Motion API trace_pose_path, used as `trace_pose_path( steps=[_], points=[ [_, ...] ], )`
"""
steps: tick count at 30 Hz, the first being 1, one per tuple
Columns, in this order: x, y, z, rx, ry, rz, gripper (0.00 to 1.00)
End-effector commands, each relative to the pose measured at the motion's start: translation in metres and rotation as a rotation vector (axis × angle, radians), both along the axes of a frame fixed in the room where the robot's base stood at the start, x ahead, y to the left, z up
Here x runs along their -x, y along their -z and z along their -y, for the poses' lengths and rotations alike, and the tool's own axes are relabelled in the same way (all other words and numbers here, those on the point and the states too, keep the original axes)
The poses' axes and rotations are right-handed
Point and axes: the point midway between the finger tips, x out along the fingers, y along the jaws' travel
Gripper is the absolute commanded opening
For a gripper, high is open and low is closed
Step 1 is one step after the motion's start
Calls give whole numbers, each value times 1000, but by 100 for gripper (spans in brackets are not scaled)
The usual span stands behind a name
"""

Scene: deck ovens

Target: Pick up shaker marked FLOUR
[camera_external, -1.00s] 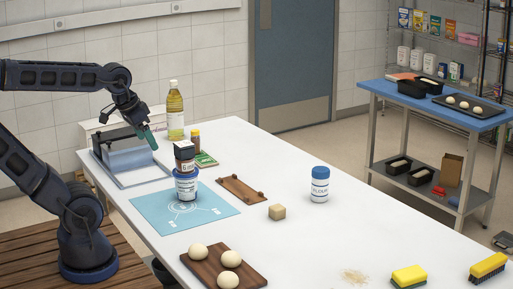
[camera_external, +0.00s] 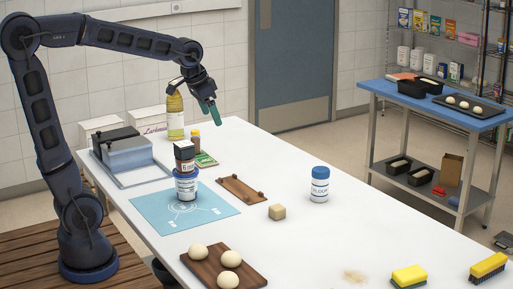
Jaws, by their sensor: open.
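The shaker marked FLOUR (camera_external: 319,187) is white with a blue lid and stands upright on the white table, right of the middle. My gripper (camera_external: 211,115) is open and empty, raised in the air above the far part of the table. It is up and to the left of the FLOUR shaker, well apart from it. Nothing covers the shaker.
Stacked containers (camera_external: 186,187) stand on a blue mat (camera_external: 150,213). An oil bottle (camera_external: 175,118) stands at the back. Dough balls lie on a board (camera_external: 200,268).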

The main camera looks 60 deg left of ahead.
Motion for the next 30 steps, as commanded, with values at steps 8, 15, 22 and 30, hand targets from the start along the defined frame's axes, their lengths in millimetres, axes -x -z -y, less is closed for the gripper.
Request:
trace_pose_path(
  steps=[8,15,22,30],
  points=[
    [-89,15,11,-5,55,-20,85],
    [-163,41,21,-4,100,-33,85],
    [-232,78,31,1,143,-45,85],
    [-307,134,42,12,188,-58,85]
  ],
)
